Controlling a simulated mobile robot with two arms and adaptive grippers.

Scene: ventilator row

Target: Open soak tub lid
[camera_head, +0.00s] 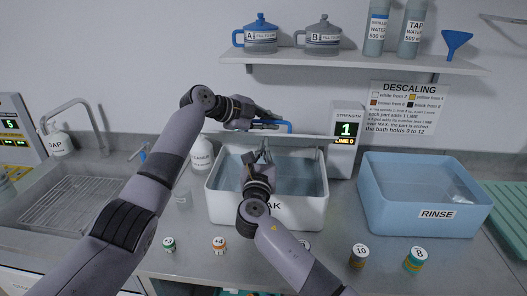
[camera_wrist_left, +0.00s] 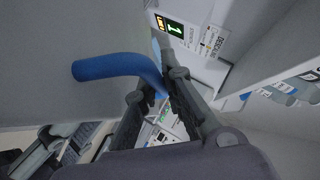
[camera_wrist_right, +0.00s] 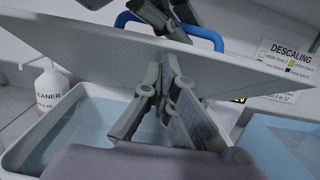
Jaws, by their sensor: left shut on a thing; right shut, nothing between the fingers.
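The white soak tub (camera_head: 268,208) stands open on the counter with water in it. Its lid (camera_head: 222,134) shows as a thin strip above the tub's back in the head view; the right wrist view shows its broad face (camera_wrist_right: 90,50), raised and tilted. My left gripper (camera_head: 272,123) is shut on the lid's blue handle (camera_head: 287,126), which also shows in the left wrist view (camera_wrist_left: 120,68). My right gripper (camera_head: 263,152) is shut and empty above the water, below the lid. Its fingertips are close to the lid; I cannot tell whether they touch.
A strength display (camera_head: 347,138) stands close at the tub's right, with the blue rinse tub (camera_head: 424,200) beyond. A cleaner bottle (camera_head: 201,155) stands at the left. Several small jars, including one marked 10 (camera_head: 359,255), line the front counter. A shelf (camera_head: 350,62) hangs above.

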